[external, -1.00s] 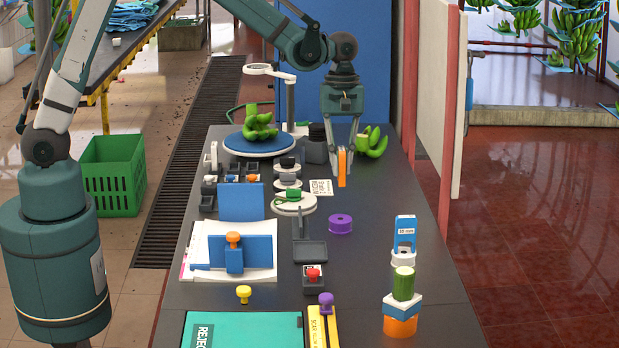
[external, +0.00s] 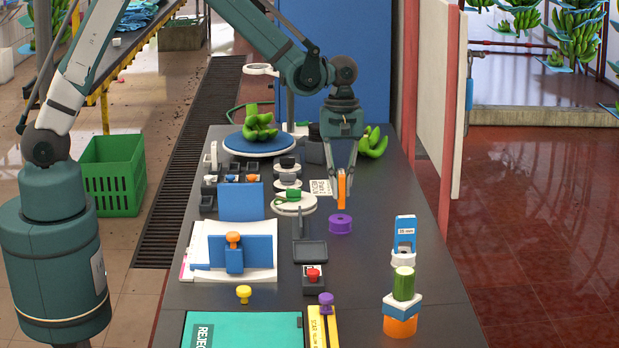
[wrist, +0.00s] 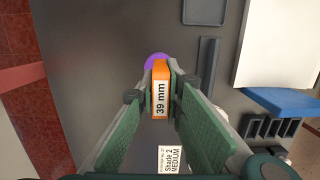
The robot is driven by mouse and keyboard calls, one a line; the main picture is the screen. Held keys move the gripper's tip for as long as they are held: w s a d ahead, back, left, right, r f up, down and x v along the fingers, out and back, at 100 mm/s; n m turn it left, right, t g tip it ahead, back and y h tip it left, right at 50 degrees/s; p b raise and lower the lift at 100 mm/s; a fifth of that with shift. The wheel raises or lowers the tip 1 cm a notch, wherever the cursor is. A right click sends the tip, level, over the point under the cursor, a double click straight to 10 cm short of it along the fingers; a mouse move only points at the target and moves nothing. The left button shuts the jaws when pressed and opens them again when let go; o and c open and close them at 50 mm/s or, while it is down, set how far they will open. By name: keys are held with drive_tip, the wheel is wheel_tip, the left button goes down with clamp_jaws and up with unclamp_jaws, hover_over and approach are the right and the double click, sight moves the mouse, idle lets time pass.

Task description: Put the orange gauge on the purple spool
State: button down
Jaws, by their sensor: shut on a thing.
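My gripper (external: 341,180) is shut on the orange gauge (external: 341,190) and holds it upright in the air over the table. In the wrist view the gauge (wrist: 160,92) sits between both fingers, with a white label reading "39 mm". The purple spool (external: 340,223) stands on the dark table just below the gauge in the external view, with a small gap between them. In the wrist view the spool (wrist: 155,61) shows just past the gauge's far end and is partly hidden by it.
A black stand with a tray (external: 309,250) is left of the spool. A blue gauge (external: 405,230) on a white spool, and a green cylinder (external: 403,284) on stacked blocks, stand to the right and front. Green bananas (external: 373,142) lie behind. The table around the purple spool is clear.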

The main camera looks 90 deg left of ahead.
drive_tip(key=shift+f, duration=1.75)
drive_tip(key=shift+f, duration=0.15)
drive_tip(key=c, duration=2.5)
unclamp_jaws()
drive_tip(key=shift+o, duration=0.2)
drive_tip(key=shift+r, duration=0.2)
drive_tip(key=shift+a+r, duration=0.25)
drive_tip(key=shift+r, duration=1.75)
drive_tip(key=shift+a+r, duration=0.25)
drive_tip(key=shift+r, duration=1.7)
drive_tip(key=shift+a+r, duration=0.25)
drive_tip(key=shift+r, duration=1.75)
